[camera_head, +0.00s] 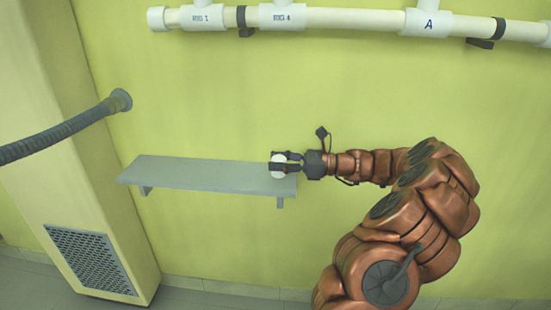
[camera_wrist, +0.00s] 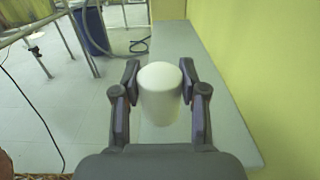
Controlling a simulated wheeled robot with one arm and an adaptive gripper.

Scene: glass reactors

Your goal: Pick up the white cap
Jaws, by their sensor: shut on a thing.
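The white cap (camera_wrist: 160,95) is a pale, rounded cylinder between the two fingers of my gripper (camera_wrist: 160,84) in the wrist view. In the head view the cap (camera_head: 278,166) shows at the right end of the grey shelf (camera_head: 205,175), with my gripper (camera_head: 284,166) reaching it from the right. My gripper is shut on the cap. The fingers hide parts of the cap in the head view. I cannot tell whether the cap touches the shelf or is just above it.
A white pipe (camera_head: 340,19) with labelled fittings runs along the yellow-green wall above. A grey hose (camera_head: 62,134) enters the wall at left, near a column with a vent grille (camera_head: 91,261). The wrist view shows a blue bin (camera_wrist: 90,30) on the floor. The shelf's left part is bare.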

